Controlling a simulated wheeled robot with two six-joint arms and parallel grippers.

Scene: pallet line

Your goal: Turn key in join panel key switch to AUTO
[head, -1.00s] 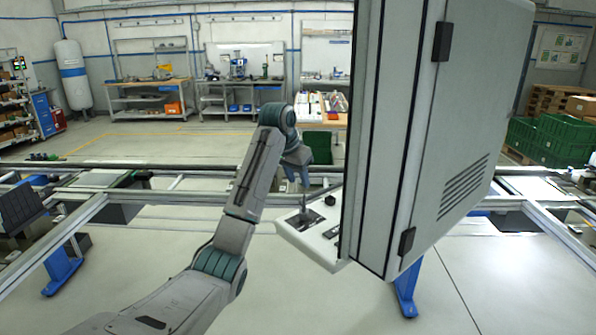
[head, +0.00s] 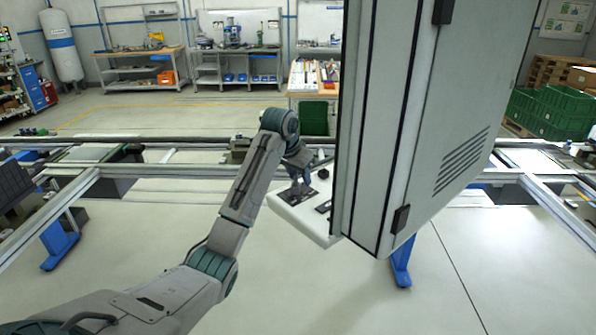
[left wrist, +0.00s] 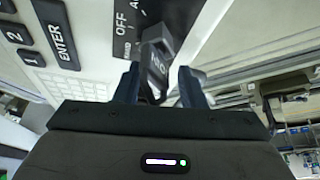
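The white join panel (head: 305,217) sticks out beside the tall grey cabinet (head: 385,130), with a dark key switch plate (head: 297,196) on it. In the left wrist view the black plate (left wrist: 178,14) shows "OFF" and part of a label starting with "A". A grey key (left wrist: 155,68) stands up from the switch. My left gripper (left wrist: 160,88) is open, with one dark finger on each side of the key and a gap visible. It also shows in the head view (head: 298,187), just over the switch plate. My right gripper is not in view.
Keys including "ENTER" (left wrist: 57,33) lie beside the switch. The cabinet blocks the view right of the panel. Conveyor rails (head: 80,190) run behind and left. Workbenches (head: 235,65) and green crates (head: 550,115) stand far back.

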